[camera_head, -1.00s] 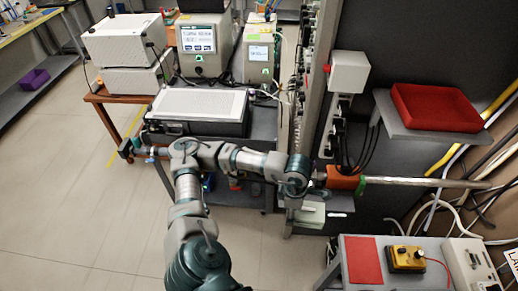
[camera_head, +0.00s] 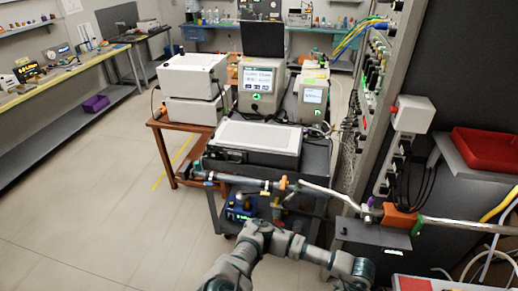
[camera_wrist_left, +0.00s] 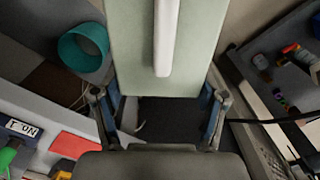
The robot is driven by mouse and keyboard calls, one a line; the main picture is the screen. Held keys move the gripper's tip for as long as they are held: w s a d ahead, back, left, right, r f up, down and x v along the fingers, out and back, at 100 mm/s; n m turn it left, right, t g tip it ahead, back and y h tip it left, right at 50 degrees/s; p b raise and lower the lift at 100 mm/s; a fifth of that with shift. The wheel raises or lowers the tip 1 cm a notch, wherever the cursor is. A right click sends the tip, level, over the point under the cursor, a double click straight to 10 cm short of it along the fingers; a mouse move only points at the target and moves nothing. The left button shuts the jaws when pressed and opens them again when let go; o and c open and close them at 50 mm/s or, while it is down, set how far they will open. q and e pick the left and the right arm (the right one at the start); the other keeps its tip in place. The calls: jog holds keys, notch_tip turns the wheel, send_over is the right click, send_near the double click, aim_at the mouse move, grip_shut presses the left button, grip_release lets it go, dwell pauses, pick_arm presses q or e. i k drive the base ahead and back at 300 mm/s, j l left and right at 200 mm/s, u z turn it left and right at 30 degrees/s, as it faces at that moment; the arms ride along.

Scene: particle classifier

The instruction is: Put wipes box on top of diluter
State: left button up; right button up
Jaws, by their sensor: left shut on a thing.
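The wipes box (camera_wrist_left: 200,45) is a pale green box with a white strip along its face, seen in the left wrist view. My left gripper (camera_wrist_left: 160,110) is shut on it, one finger at each side of its near end. In the head view my left arm bends at the bottom edge, and its gripper and the box are out of frame. No label shows which device is the diluter. Candidates are the low white-topped unit (camera_head: 255,139) on the cart and two screened instruments (camera_head: 262,84) and (camera_head: 312,98) behind it. My right gripper is not in view.
Two stacked white boxes (camera_head: 193,75) stand on a brown table at left. A metal pipe (camera_head: 330,192) crosses between the cart and my arm. A rack with cables (camera_head: 372,95) and a red tray (camera_head: 490,150) are at right. The floor at left is clear.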

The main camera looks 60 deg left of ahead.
aim_at(260, 138)
jog(key=k+j, duration=0.1)
jog(key=j, duration=0.45)
jog(key=k+j, duration=0.1)
jog(key=j, duration=0.4)
jog(key=k+j, duration=0.1)
jog(key=j, duration=0.45)
jog(key=k+j, duration=0.1)
jog(key=j, duration=0.4)
jog(key=k+j, duration=0.1)
jog(key=j, duration=0.45)
